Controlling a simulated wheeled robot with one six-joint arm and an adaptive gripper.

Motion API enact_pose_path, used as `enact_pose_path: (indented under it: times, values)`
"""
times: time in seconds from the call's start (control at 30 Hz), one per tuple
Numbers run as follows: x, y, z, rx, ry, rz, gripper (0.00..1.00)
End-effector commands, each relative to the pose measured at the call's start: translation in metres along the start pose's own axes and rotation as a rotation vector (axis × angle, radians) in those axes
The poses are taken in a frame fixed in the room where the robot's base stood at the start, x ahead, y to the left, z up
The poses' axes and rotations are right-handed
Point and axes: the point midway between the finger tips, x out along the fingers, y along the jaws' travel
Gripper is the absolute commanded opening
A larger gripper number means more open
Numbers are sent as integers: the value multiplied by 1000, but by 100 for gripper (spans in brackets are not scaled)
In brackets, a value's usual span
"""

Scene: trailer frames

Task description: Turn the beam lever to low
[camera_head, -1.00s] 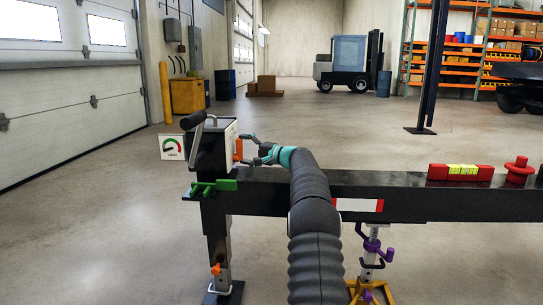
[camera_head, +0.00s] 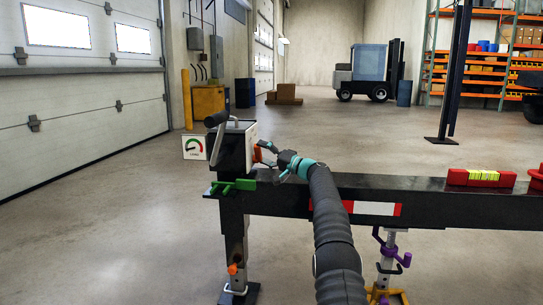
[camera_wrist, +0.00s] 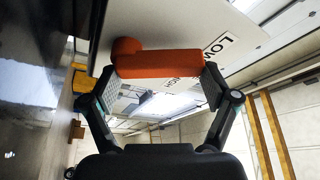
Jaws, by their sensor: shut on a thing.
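The orange lever (camera_head: 257,153) is on the right side of a dark box with a white plate (camera_head: 250,133), at the left end of the black beam (camera_head: 430,189). My gripper (camera_head: 263,152) reaches it from the right. In the wrist view the orange lever (camera_wrist: 158,65) lies crosswise between my two fingers, and my gripper (camera_wrist: 160,84) is shut on it. A white label plate (camera_wrist: 190,25) behind it reads "LOW", with another word partly hidden by the lever. The lever's exact setting cannot be told.
A crank handle (camera_head: 217,135) and a gauge sign (camera_head: 194,147) are at the box's left. A green part (camera_head: 233,187) sits below it. A red level with a yellow vial (camera_head: 481,178) lies on the beam at right. Open floor surrounds the beam.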

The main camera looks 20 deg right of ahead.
Motion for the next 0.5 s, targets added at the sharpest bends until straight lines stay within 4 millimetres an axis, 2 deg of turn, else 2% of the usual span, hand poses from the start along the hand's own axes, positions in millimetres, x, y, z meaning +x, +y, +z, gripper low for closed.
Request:
enact_pose_path:
  times: [0.3,0.33,0.37,0.5]
  values:
    - [2,1,3,3,-6,-1,23]
    - [2,1,3,3,-6,-1,91]
    - [2,1,3,3,-6,-1,98]
    - [1,1,1,2,-3,0,100]
